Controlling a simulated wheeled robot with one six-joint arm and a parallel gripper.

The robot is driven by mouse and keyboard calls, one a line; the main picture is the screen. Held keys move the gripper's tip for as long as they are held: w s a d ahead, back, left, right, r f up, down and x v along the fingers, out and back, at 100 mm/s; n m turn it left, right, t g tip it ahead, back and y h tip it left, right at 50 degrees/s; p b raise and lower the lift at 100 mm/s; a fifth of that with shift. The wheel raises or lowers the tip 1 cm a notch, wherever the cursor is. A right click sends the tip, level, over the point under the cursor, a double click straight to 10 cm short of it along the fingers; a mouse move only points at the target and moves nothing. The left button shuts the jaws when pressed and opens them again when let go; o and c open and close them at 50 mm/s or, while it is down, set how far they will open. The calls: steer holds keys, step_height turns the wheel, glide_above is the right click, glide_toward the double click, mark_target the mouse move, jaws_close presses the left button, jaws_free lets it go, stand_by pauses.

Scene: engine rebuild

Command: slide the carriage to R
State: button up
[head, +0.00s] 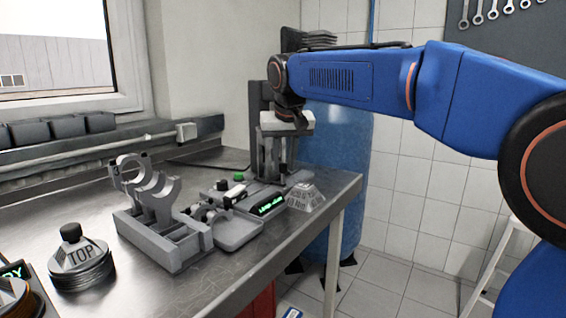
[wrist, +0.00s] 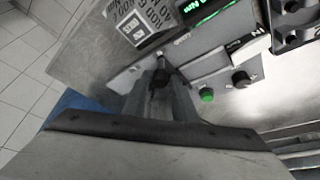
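A grey bench device (head: 268,190) with a lit green display stands near the bench's far right end. My gripper (head: 285,150) points down over it; its fingertips are hard to separate from the grey upright behind. In the wrist view the device (wrist: 222,75) shows a green button (wrist: 206,95), a black knob (wrist: 241,79) and a partly seen letter like N. A dark knob-like piece (wrist: 163,76) shows by my finger area; whether it is gripped is unclear. I cannot pick out the carriage or an R mark for certain.
A grey slotted cradle (head: 165,238) stands mid-bench, a grey tray (head: 238,232) beside it. A lettered block (head: 305,197) sits near the front edge. A blue cylinder (head: 340,140) stands beyond the bench end.

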steer(key=shift+o, duration=0.8)
steer(key=a+v, duration=0.1)
steer(key=v, duration=1.6)
steer(key=shift+d+r, duration=0.2)
steer(key=shift+d, duration=0.25)
steer(key=shift+d, duration=0.1)
steer(key=s+d+f, duration=1.4)
steer(key=d+f, duration=0.2)
steer(key=f, duration=0.1)
steer(key=s+d+f, duration=0.3)
steer(key=s+f, duration=0.5)
steer(key=f, duration=0.3)
steer(key=s+d+f+m, duration=0.1)
steer(key=s+d+f, duration=0.3)
steer(key=s+f, duration=0.4)
step_height(320, 180, down, 5)
steer(key=shift+d+r+h, duration=0.25)
steer(key=shift+h, duration=0.05)
